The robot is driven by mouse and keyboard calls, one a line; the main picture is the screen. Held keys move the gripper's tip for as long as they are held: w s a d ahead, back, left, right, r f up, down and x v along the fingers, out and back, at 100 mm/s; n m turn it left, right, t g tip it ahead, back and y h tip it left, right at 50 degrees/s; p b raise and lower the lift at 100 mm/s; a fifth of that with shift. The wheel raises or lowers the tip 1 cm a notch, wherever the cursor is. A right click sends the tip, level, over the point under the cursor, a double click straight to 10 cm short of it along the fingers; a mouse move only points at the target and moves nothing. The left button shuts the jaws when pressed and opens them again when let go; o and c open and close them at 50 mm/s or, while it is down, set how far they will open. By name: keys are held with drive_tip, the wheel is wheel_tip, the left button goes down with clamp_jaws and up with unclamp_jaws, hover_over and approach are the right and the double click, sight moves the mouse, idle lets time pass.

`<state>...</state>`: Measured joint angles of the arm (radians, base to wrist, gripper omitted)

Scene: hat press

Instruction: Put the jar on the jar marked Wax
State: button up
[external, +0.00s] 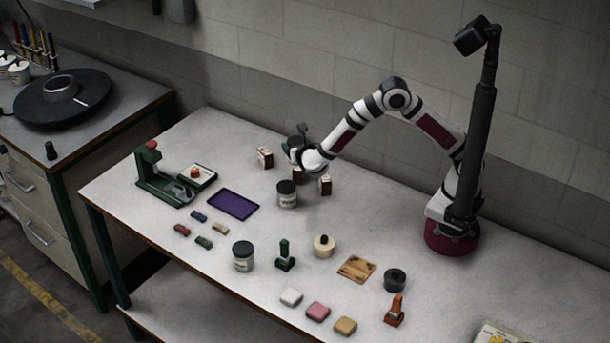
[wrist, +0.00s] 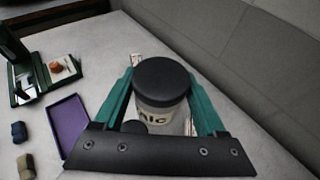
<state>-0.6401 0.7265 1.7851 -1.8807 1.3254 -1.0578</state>
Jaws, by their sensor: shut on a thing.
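My gripper (wrist: 162,92) is shut on a pale jar with a black lid (wrist: 163,80). The visible part of its label reads "NIC". In the external view my gripper (external: 298,150) is at the back middle of the table, and the held jar is hard to make out there. One dark-lidded jar (external: 287,194) stands on the table just below and in front of my gripper. A second dark-lidded jar (external: 243,256) stands nearer the front. Their labels are too small to read. A dark round top (wrist: 133,127) shows partly behind the held jar in the wrist view.
Small boxes (external: 265,157) stand around my gripper, one of them (external: 325,185) to its right. A purple tray (external: 233,204) and a green press (external: 165,180) lie to the left. Stamps, pads and small blocks fill the front. The wall runs close behind.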

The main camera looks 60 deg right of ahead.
drive_tip(key=a+f, duration=0.2)
drive_tip(key=a, duration=0.1)
drive_tip(key=w+a+f, duration=0.1)
drive_tip(key=shift+a, duration=0.2)
drive_tip(key=shift+f, duration=1.9)
drive_tip(key=shift+f, duration=0.1)
drive_tip(key=o, duration=1.5)
